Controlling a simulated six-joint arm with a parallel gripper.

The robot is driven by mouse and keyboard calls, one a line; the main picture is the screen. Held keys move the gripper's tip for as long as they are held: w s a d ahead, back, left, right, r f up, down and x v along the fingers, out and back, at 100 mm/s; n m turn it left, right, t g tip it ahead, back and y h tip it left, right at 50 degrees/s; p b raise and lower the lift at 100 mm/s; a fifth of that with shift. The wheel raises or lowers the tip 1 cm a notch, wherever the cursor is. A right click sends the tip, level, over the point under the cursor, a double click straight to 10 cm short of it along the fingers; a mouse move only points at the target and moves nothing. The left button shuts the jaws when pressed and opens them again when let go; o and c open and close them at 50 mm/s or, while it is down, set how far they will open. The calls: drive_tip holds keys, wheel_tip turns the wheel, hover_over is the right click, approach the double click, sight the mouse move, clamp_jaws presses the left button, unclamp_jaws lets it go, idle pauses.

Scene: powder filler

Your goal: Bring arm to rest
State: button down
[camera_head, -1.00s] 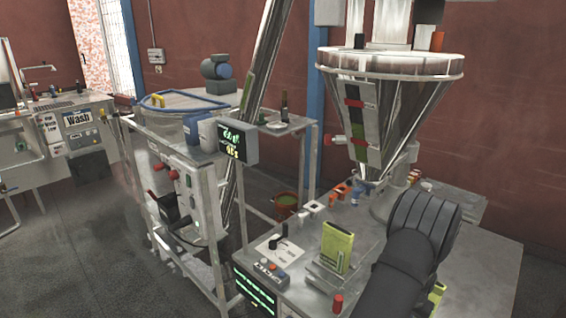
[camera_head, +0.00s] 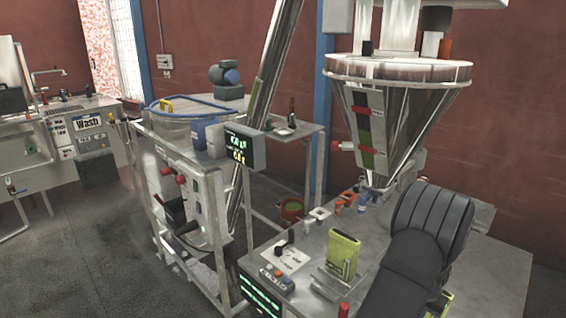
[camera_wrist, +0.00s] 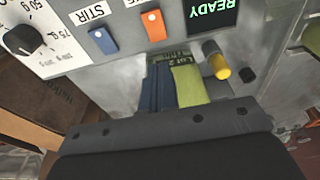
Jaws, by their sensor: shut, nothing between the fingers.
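My gripper (camera_wrist: 165,135) fills the lower part of the wrist view as a dark body with bolts. A panel (camera_wrist: 75,70) with a dial, blue and orange switches and a green READY display is close above. In the head view my dark arm is at the lower right, and my gripper is not visible there.
A yellow-green pouch (camera_head: 343,254) stands in a holder on the steel bench. A steel hopper (camera_head: 398,105) rises behind. A framed vessel stand with a display (camera_head: 244,148) is left of the bench. A wash sink unit (camera_head: 62,140) is far left, with open floor before it.

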wheel_tip(320, 180, down, 7)
drive_tip(key=shift+f, duration=0.2)
wheel_tip(320, 180, up, 16)
drive_tip(key=s+a, duration=0.2)
drive_tip(key=shift+s+a+f, duration=0.15)
drive_tip(key=shift+s+a, duration=0.15)
